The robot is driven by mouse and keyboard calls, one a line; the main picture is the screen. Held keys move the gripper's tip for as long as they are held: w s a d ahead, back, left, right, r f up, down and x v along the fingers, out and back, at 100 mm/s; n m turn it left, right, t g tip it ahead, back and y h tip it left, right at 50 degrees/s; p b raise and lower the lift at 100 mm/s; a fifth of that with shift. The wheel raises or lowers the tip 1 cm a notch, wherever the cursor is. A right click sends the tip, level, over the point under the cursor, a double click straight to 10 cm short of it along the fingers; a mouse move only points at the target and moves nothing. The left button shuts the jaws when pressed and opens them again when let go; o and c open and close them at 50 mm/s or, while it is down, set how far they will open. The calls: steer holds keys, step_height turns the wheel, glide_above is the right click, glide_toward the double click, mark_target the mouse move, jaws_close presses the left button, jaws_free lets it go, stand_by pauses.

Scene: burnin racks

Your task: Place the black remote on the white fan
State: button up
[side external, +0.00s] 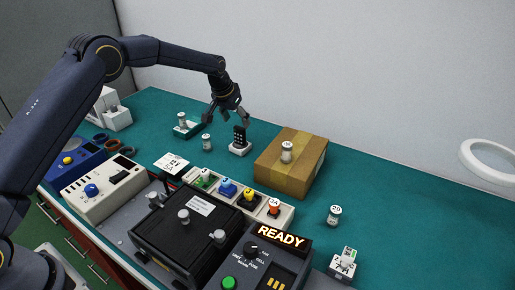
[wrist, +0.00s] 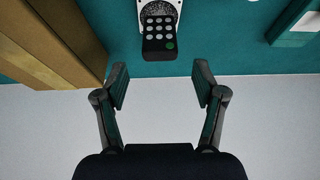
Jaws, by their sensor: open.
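The black remote (side external: 240,135) has pale round buttons and stands roughly upright at the small white fan (side external: 239,149) on the green bench. In the wrist view the remote (wrist: 159,40) shows its keypad and one green button. It overlaps the white fan (wrist: 175,6), whose round speckled grille shows partly behind it. I cannot tell exactly how the remote's lower end rests on the fan. My gripper (side external: 229,116) is open and empty, just above and behind the remote. In the wrist view the fingers (wrist: 160,85) are apart, with the remote beyond them and not between them.
A cardboard box (side external: 305,165) with a small cylinder on top stands right of the fan. Small cylinders (side external: 206,143) stand to the left. A row of colored-knob modules (side external: 228,189) and a black case (side external: 186,235) lie in front.

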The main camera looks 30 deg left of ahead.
steer(key=s+r, duration=2)
steer(key=s+f+t, duration=0.1)
steer(key=s+f, duration=0.2)
steer(key=s, duration=2)
steer(key=shift+s+f, duration=0.15)
steer(key=shift+s, duration=0.15)
